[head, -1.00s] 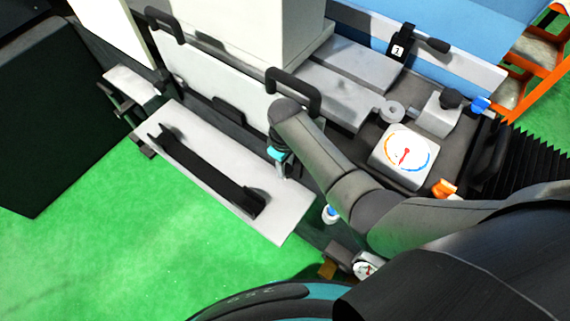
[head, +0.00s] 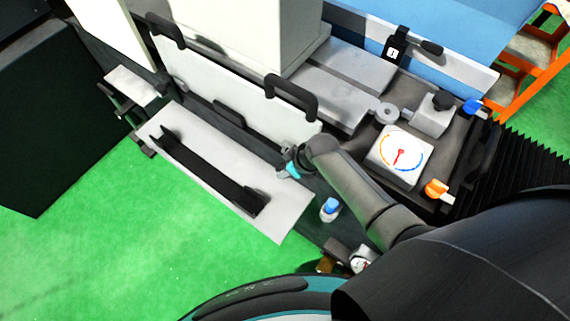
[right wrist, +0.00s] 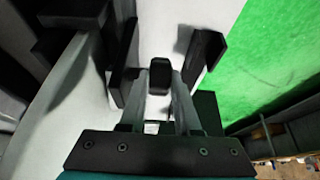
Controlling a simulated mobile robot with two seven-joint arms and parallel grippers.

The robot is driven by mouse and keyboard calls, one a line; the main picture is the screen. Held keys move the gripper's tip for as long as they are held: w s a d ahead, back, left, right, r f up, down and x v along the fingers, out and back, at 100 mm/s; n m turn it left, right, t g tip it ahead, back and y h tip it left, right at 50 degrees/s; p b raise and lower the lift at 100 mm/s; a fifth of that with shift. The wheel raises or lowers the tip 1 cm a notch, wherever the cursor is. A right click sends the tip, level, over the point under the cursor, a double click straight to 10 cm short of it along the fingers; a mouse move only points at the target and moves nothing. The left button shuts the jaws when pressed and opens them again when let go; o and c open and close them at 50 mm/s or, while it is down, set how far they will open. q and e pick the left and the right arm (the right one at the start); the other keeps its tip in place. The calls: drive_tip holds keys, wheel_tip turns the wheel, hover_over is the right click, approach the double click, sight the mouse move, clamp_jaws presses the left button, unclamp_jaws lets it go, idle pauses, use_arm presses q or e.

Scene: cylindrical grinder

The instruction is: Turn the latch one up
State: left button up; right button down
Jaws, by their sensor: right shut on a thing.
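A black latch lever (head: 430,47) with a tag marked "1" sits on the ledge by the blue panel in the head view. My right gripper (right wrist: 160,92) is shut on a small black block (right wrist: 160,73) in the right wrist view, one finger on each side. In the head view my right wrist is at the lower right corner of the light cover panel, well away from the tagged lever. My own arm hides the held block there, so I cannot tell which part of the machine it is. My left gripper is not in view.
The cover panel (head: 205,75) has two black handles (head: 292,97). A tray with a long black bar handle (head: 205,170) lies left of my wrist. A dial gauge (head: 398,160), an orange knob (head: 435,188) and a blue-capped knob (head: 330,208) are close to my right arm.

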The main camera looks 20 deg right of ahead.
drive_tip(key=shift+s+d+f+t+y+b, duration=0.2)
drive_tip(key=shift+f+t+y+b, duration=0.1)
drive_tip(key=shift+t+y+b, duration=0.6)
drive_tip(key=shift+t+b, duration=0.4)
drive_tip(key=shift+b, duration=0.65)
drive_tip(key=shift+r+y, duration=0.1)
drive_tip(key=shift+y, duration=0.3)
drive_tip(key=c, duration=0.9)
unclamp_jaws()
drive_tip(key=p+v, duration=0.1)
drive_tip(key=v, duration=1.4)
drive_tip(key=shift+s+p, duration=0.3)
drive_tip(key=shift+s, duration=0.1)
